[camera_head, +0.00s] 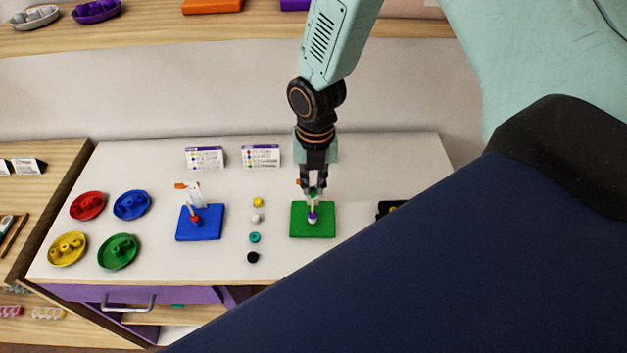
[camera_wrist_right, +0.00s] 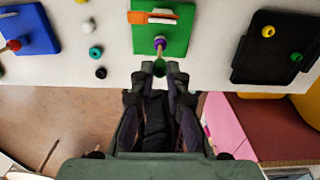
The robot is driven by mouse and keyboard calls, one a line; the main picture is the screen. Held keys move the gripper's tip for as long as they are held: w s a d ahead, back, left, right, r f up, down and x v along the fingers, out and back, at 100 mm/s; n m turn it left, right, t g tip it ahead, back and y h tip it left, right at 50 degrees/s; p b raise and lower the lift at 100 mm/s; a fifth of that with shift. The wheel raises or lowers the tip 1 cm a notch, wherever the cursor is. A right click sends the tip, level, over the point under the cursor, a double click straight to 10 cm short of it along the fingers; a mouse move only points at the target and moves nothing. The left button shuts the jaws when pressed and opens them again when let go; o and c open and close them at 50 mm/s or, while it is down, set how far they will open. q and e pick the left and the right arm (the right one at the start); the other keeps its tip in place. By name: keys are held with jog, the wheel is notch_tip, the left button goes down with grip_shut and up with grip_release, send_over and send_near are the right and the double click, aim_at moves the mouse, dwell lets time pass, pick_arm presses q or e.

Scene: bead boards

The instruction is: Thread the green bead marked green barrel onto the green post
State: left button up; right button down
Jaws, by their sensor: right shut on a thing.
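My right gripper (camera_head: 313,188) points down over the green board (camera_head: 300,229) and is shut on a small green bead (camera_wrist_right: 160,68). The post (camera_head: 313,206) stands on the green board with a purple-and-white bead (camera_head: 312,217) low on it. The green bead is in line with the post's upper end. I cannot tell whether it is around the post or just above it. The green board also shows in the right wrist view (camera_wrist_right: 180,36), ahead of the fingertips. My left gripper is not in view.
A blue board (camera_head: 205,232) with a red bead on its post stands left. Loose beads, yellow (camera_head: 258,202) to black (camera_head: 253,257), line the gap between. Coloured dishes (camera_head: 118,266) are farther left. A black tray (camera_wrist_right: 262,70) with yellow and green beads lies right.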

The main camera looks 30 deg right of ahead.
aim_at(313, 198)
jog(key=shift+a+f, duration=0.1)
jog(key=shift+f, duration=0.45)
dwell(0.5)
dwell(0.4)
jog(key=shift+f+b, duration=0.85)
jog(key=shift+f, duration=0.35)
dwell(0.3)
jog(key=c, duration=1.3)
grip_release()
jog(key=shift+o, duration=0.2)
jog(key=shift+r, duration=0.15)
notch_tip(313, 198, up, 12)
jog(key=shift+s, duration=0.1)
